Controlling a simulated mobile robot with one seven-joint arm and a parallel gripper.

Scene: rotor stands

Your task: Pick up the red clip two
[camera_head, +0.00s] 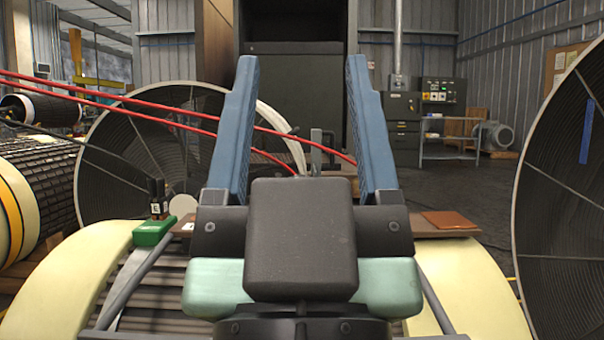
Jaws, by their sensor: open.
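My gripper (303,62) fills the middle of the head view. Its two blue fingers stand wide apart, with nothing held between them. I cannot make out a clearly red clip. Two red cables (130,122) come in from the left and pass behind the left finger. They end between the fingers and near the right finger. A small grey upright clamp-like piece (316,151) shows between the fingers, beyond the gripper. A green block (154,231) with black clip-like pieces (156,193) sits left of my gripper. Much of the area behind my gripper is hidden.
Large ribbed discs stand at the left (125,150) and right (560,190). A cream-rimmed rotor (480,280) lies below my gripper. A flat reddish-brown piece (450,220) rests at its right. A dark cabinet (297,110) stands behind. Open floor (440,190) shows at right.

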